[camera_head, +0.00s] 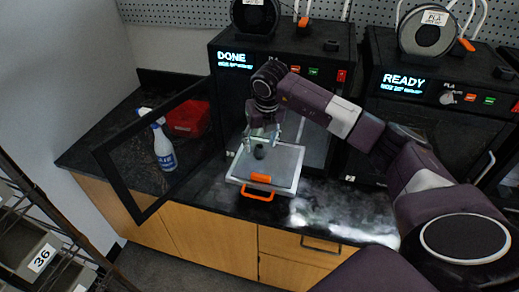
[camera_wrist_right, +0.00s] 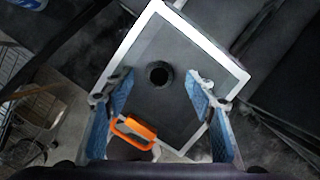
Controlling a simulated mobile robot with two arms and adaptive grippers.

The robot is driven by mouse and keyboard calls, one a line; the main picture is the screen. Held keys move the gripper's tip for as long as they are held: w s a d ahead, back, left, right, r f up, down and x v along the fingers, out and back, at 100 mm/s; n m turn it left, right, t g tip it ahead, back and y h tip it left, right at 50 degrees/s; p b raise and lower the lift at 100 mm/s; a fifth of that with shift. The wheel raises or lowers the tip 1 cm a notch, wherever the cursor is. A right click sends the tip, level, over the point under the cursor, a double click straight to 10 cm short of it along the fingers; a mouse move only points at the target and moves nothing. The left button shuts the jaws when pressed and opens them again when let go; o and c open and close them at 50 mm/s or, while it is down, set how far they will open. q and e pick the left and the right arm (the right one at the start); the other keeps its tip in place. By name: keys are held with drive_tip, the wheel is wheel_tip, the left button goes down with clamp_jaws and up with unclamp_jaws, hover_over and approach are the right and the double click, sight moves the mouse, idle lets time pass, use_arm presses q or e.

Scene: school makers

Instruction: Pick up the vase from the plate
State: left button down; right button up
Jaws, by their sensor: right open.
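The vase (camera_head: 260,151) is small, dark and round, and stands on the plate. In the right wrist view the vase (camera_wrist_right: 159,74) shows from above as a dark ring with a black opening. The plate (camera_head: 288,168) is a flat grey square with a pale rim and an orange handle; it also shows in the right wrist view (camera_wrist_right: 207,47). My right gripper (camera_head: 264,138) points down over the plate, open and empty. In the right wrist view its blue-padded fingers (camera_wrist_right: 160,92) stand on either side of the vase, apart from it. My left gripper is not in view.
A printer reading DONE (camera_head: 222,85) stands behind the plate, its framed door (camera_head: 122,186) swung open to the left. A spray bottle (camera_head: 163,148) and a red box (camera_head: 190,118) are beyond that door. A second printer reading READY (camera_head: 385,100) stands at right.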

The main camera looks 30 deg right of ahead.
sight(260, 146)
drive_tip(key=shift+x, duration=1.5)
drive_tip(key=shift+c, duration=0.5)
drive_tip(key=c, duration=0.7)
drive_tip(key=shift+r, duration=0.15)
